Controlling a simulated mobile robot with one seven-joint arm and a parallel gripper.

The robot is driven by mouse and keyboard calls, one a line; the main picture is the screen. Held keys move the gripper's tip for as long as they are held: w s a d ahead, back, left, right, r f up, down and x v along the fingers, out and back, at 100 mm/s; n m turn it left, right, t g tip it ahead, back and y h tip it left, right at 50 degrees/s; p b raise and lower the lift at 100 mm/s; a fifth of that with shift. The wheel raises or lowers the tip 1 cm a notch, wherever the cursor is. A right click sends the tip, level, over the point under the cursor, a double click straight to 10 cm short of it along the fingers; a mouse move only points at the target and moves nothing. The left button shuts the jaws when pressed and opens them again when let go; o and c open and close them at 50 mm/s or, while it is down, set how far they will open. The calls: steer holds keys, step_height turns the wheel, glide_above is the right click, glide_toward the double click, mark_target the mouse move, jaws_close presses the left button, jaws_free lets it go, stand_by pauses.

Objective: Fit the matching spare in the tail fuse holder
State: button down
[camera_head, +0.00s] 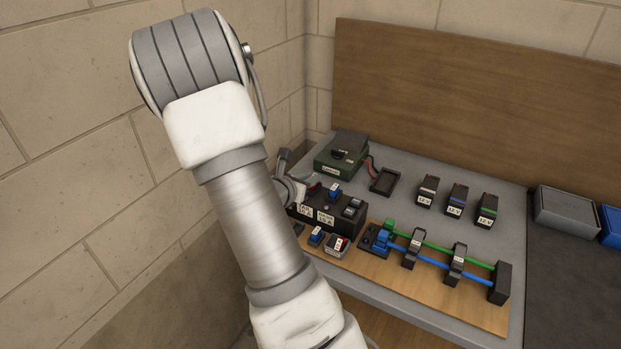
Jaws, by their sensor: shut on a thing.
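A black box (328,222) with two white labels stands at the left of the grey table; the label text is too small to read surely. A blue fuse-like piece (335,190) sits on its top, and grey parts (352,207) sit at its right end. A small blue piece (316,236) and a red-and-white piece (337,246) lie in front of the box. My gripper (304,190) is at the box's left end, partly behind my arm. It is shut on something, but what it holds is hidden. I cannot tell whether it touches the box.
A green device (340,152) with a black tray (384,181) stands behind. Three labelled dark blocks (456,198) stand at the back right. A wooden board (430,291) carries green and blue tubes (428,262) in black clamps.

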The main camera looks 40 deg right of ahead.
steer(key=shift+f+b, duration=0.5)
steer(key=shift+f, duration=0.05)
steer(key=c, duration=1.2)
jaws_free()
steer(key=shift+o, duration=0.2)
steer(key=shift+a+r, duration=0.1)
steer(key=shift+r, duration=0.05)
steer(key=p+v, duration=0.4)
steer(key=v, duration=0.6)
steer(key=shift+a, duration=0.35)
steer(key=shift+s+r, duration=0.15)
steer(key=shift+r, duration=0.05)
